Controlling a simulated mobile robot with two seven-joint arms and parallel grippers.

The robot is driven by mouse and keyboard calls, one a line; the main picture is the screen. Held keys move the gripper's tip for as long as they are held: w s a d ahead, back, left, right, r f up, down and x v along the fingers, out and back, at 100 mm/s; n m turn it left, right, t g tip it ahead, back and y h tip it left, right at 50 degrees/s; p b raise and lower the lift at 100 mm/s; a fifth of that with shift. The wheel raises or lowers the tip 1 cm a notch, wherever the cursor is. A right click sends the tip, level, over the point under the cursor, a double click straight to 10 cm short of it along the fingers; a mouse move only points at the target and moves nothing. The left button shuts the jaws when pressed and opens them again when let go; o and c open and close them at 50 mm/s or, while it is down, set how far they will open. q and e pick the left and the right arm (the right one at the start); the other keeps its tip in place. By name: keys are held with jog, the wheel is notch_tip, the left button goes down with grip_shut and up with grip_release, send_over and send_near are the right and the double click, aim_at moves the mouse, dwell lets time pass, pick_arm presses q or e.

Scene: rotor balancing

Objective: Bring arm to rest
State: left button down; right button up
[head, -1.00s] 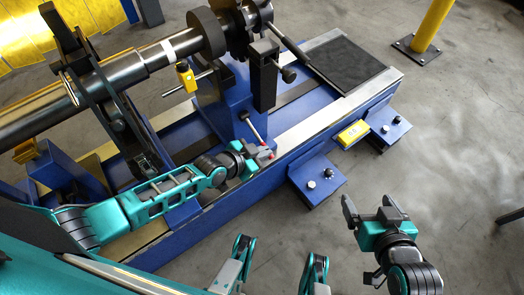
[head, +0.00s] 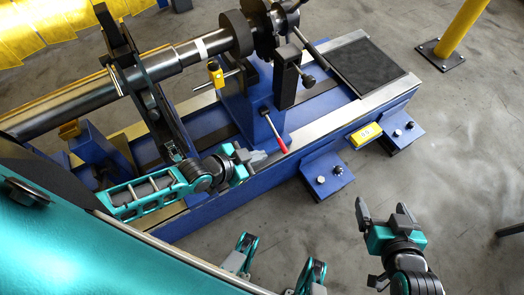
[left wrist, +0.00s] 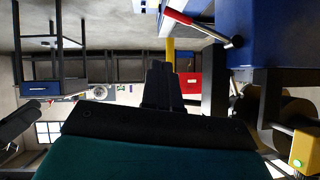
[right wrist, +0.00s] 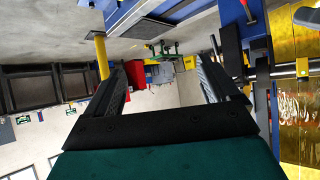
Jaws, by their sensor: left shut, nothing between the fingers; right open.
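My left gripper (head: 256,157) is shut and empty beside the blue machine, just left of and below a lever with a red handle (head: 278,140). A gap shows between the fingers and the lever. In the left wrist view the shut fingers (left wrist: 162,85) stand together at the middle, and the red handle (left wrist: 178,17) is above them, apart. My right gripper (head: 383,209) is open and empty over the bare floor at lower right. In the right wrist view its two fingers (right wrist: 165,85) are wide apart with nothing between them.
The blue machine bed (head: 235,196) carries a long steel rotor shaft (head: 170,62) on supports. Pedestals with knobs (head: 328,177) stick out at its front right. A yellow post (head: 453,35) stands at upper right. The floor around my right gripper is clear.

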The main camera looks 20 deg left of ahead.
jog(key=shift+w+r, duration=0.15)
jog(key=shift+r, duration=0.05)
dwell(0.3)
pick_arm(q)
jog(key=s+a+r+n+y+p, duration=0.1)
jog(key=s+r+n+y+p, duration=0.1)
jog(key=r, duration=0.3)
jog(key=s+a+r+n+t+y+p, duration=0.1)
jog(key=s+r+n+p, duration=0.3)
jog(key=r, duration=0.2)
jog(key=shift+a+y, duration=0.35)
jog(key=shift+y, duration=0.05)
pick_arm(e)
jog(key=shift+h, duration=0.3)
jog(key=shift+s+d+r, duration=0.15)
jog(key=shift+d+r, duration=0.15)
jog(key=shift+r, duration=0.25)
jog(key=shift+s+d+r, duration=0.2)
jog(key=shift+d+r, duration=0.15)
jog(key=shift+r, duration=0.25)
jog(key=shift+s+d+r, duration=0.15)
jog(key=shift+d+r, duration=0.15)
jog(key=shift+r, duration=0.25)
